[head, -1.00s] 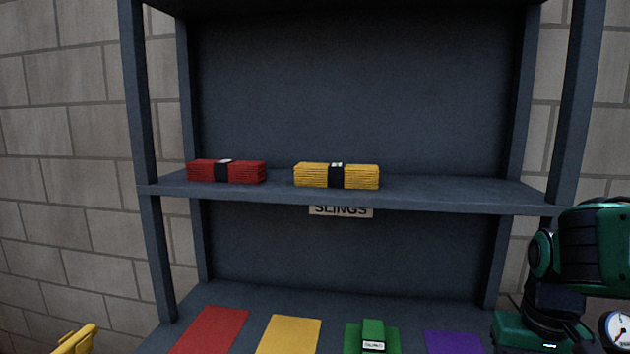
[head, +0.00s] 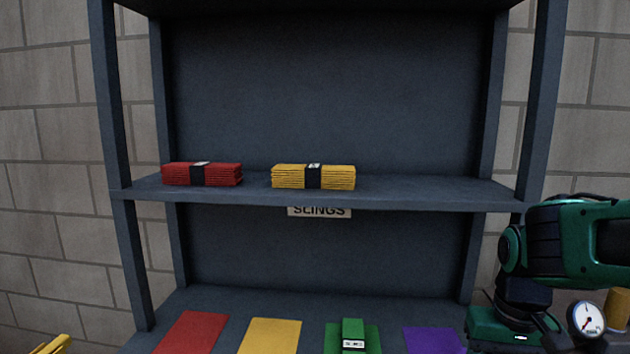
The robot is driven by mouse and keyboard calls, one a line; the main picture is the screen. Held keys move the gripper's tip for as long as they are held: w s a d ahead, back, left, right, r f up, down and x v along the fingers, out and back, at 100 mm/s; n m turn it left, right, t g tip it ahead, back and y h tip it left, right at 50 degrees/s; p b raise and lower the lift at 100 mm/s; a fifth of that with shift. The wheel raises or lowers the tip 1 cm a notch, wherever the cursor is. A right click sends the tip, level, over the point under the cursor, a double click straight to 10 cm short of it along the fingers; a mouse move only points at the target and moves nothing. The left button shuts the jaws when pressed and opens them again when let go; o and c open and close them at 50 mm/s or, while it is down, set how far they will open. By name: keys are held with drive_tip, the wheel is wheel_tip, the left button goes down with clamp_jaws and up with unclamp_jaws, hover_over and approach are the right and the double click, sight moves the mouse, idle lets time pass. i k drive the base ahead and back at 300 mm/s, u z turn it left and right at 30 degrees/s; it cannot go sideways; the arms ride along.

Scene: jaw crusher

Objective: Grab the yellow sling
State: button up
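The yellow sling (head: 290,177) is a folded, layered bundle with a black band around its middle. It lies on the upper shelf (head: 420,192) of a dark blue-grey rack, left of the shelf's middle. Its front face is in plain sight, with nothing in front of it. My gripper is not in view.
A folded red sling (head: 225,175) lies left of the yellow one, with a gap between. A "SLINGS" label (head: 319,211) is below the shelf edge. Red, yellow and purple mats (head: 435,341) and a green sling (head: 352,330) are below. A green-and-black machine (head: 560,240) stands right.

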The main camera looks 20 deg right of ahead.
sight(319, 176)
drive_tip(key=z, duration=1.6)
drive_tip(key=k, duration=0.85)
drive_tip(key=u, duration=1.3)
drive_tip(key=i, duration=1)
drive_tip(key=z, duration=0.05)
